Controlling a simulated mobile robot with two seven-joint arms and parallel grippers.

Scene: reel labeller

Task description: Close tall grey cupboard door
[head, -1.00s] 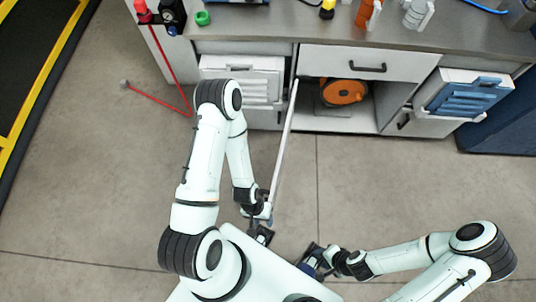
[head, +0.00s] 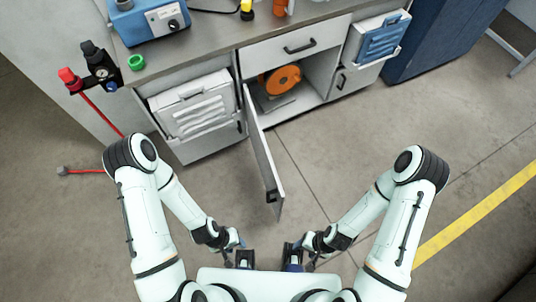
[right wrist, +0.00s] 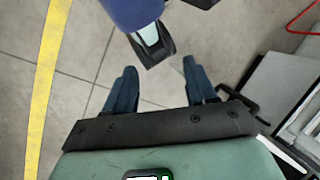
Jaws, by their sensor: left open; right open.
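An open grey-white door (head: 262,155) of the cupboard under the bench stands out from the left side of its opening, free edge towards me. A dark handle (head: 272,197) shows near that edge. I see no separate tall grey cupboard in the head view. An orange reel (head: 283,80) is inside the open cupboard. My left gripper (head: 244,258) is open and empty, below and left of the door's free edge in the picture, apart from it. My right gripper (head: 292,257) is open and empty beside it; its spread fingers also show in the right wrist view (right wrist: 160,82).
The grey bench (head: 215,38) carries a blue device (head: 150,18). The floor right of the door is clear.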

